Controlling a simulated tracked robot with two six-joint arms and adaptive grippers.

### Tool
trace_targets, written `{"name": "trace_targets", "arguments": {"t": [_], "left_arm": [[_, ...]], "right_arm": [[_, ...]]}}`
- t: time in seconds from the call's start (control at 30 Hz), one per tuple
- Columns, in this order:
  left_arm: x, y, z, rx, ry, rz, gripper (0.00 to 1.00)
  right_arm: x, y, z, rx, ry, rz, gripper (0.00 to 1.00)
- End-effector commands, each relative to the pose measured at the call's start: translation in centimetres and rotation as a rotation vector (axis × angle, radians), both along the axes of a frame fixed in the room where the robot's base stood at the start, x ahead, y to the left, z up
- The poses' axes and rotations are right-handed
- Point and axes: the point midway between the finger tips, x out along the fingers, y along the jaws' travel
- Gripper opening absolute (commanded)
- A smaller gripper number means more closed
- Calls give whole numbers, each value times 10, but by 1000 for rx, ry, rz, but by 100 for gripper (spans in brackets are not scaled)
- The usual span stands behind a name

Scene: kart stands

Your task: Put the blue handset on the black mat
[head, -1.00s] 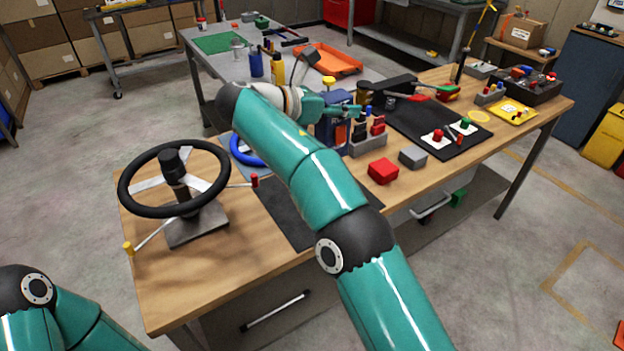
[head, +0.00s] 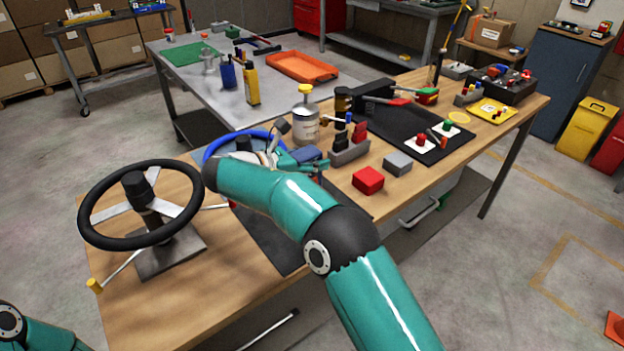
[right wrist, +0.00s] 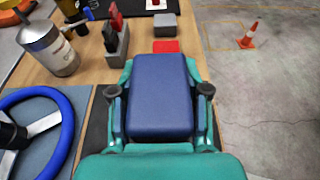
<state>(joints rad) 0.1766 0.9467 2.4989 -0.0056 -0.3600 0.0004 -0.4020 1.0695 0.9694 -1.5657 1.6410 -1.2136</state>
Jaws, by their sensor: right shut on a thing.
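The blue handset (right wrist: 160,95) is a smooth blue block between the fingers of my right gripper (right wrist: 160,105), which is shut on it. In the head view, the handset (head: 306,154) shows partly beyond my right gripper (head: 300,162), above the table near the holder. A plain dark mat (head: 276,240) lies under my right arm, which hides part of it; its edge shows in the right wrist view (right wrist: 97,130). A larger black mat (head: 385,117) farther right carries white cards and tools. My left gripper is out of view.
A grey holder (head: 350,153) with red and dark pieces, a red block (head: 368,180) and a grey block (head: 398,163) stand close right. A white can (head: 305,122) and blue wheel (head: 215,148) are near the gripper. A black steering wheel (head: 92,190) stands left.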

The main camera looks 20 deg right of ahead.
Motion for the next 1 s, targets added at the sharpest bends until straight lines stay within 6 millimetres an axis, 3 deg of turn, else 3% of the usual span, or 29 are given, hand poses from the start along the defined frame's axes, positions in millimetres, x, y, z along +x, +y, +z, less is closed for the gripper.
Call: {"name": "trace_targets", "arguments": {"t": [0.5, 0.9, 0.93, 1.0], "left_arm": [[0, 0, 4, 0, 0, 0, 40], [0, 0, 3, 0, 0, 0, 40], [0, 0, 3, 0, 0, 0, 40], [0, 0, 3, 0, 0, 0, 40]], "right_arm": [[0, -1, -52, -2, 0, -1, 0], [0, -1, -57, -1, -1, 0, 0], [0, 0, -57, 0, -1, 0, 51], [0, 0, -57, 0, -1, 0, 63]]}}
